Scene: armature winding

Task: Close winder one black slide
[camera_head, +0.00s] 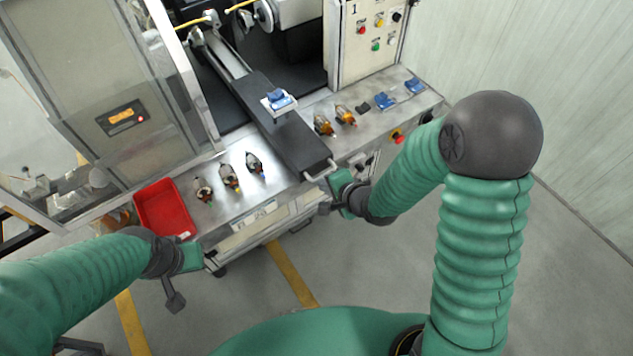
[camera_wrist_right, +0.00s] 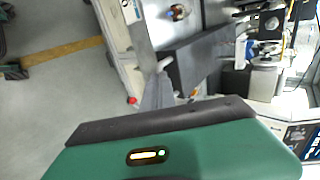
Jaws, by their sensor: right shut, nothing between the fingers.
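The black slide (camera_head: 287,135) of winder one is a long dark plate that reaches out from the machine to the table's front edge. A pale metal handle (camera_head: 319,171) is on its front end. My right gripper (camera_head: 328,205) is shut and empty, just in front of and below the handle. In the right wrist view, the grey fingers (camera_wrist_right: 158,92) are close to the handle (camera_wrist_right: 163,65) and the black slide (camera_wrist_right: 203,55); I cannot tell whether they touch. My left gripper (camera_head: 174,298) hangs in front of the table, its opening unclear.
A blue part on a white block (camera_head: 278,101) sits on the slide. A red tray (camera_head: 164,210) and several armatures (camera_head: 229,177) lie on the table left of the slide. Orange parts (camera_head: 324,125) and blue parts (camera_head: 385,100) lie right of it. A control panel (camera_head: 372,30) stands behind.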

